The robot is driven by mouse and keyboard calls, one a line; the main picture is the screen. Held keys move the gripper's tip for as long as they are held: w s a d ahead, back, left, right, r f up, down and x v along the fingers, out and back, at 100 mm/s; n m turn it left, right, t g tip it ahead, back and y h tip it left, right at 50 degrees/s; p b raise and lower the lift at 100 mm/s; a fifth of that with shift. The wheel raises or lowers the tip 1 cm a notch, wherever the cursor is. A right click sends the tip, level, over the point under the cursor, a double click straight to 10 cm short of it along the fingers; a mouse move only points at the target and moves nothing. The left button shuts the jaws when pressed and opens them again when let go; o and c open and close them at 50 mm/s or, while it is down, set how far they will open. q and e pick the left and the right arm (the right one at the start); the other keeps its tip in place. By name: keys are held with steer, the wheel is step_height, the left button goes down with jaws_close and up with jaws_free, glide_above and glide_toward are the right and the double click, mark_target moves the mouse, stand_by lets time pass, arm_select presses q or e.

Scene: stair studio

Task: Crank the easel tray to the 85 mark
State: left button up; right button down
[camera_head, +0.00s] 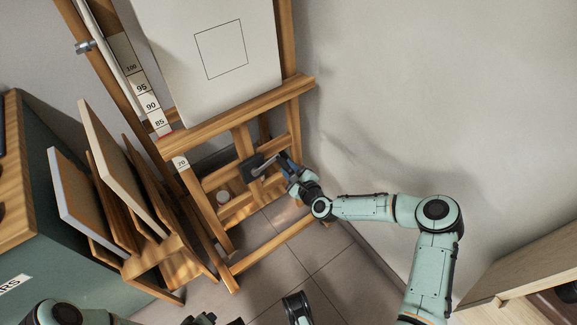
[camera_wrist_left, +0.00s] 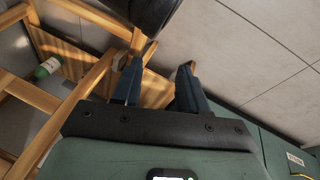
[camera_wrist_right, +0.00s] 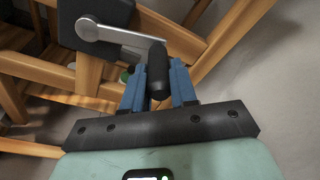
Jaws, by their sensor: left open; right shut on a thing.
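The wooden easel tray (camera_head: 240,114) crosses the easel and carries a white canvas (camera_head: 215,60) with a square outline. A numbered scale strip (camera_head: 145,91) runs up the left upright. The tray's left end, with a small red mark, sits just below the 85 label; a label reading about 70 shows beneath the tray. The crank's dark box (camera_head: 252,167) is on the easel below the tray. My right gripper (camera_head: 291,170) is shut on the crank's black knob (camera_wrist_right: 158,70), at the end of a metal arm (camera_wrist_right: 125,34). My left gripper (camera_wrist_left: 157,85) is open and empty.
A wooden rack with boards (camera_head: 120,165) stands left of the easel, beside a dark green cabinet (camera_head: 60,150). A green bottle (camera_wrist_left: 47,68) lies near wooden bars in the left wrist view. A plain wall is to the right.

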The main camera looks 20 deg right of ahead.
arm_select(q)
steer(key=shift+g, duration=0.8)
steer(key=shift+s+a+f+b, duration=0.15)
steer(key=shift+s+f+b, duration=0.7)
steer(key=shift+s+f, duration=1.05)
arm_select(e)
steer(key=shift+s+a+f+m+y, duration=0.1)
steer(key=shift+s+f+m+y, duration=0.1)
steer(key=shift+f+m, duration=1.1)
steer(key=shift+s+f+m+y, duration=0.2)
steer(key=shift+f+m, duration=0.95)
steer(key=shift+m, duration=0.25)
arm_select(q)
steer(key=shift+s+r, duration=0.1)
arm_select(e)
steer(key=c, duration=0.9)
jaws_free()
steer(key=shift+s, duration=0.1)
arm_select(q)
steer(key=shift+t, duration=0.6)
steer(key=shift+w+d+r+p, duration=0.25)
steer(key=shift+w+r+p, duration=0.35)
steer(key=shift+w+r, duration=0.35)
steer(key=shift+w+d+r+p, duration=0.2)
steer(key=shift+w+r+p, duration=0.35)
steer(key=shift+w+r, duration=0.4)
arm_select(e)
steer(key=shift+v, duration=3.7)
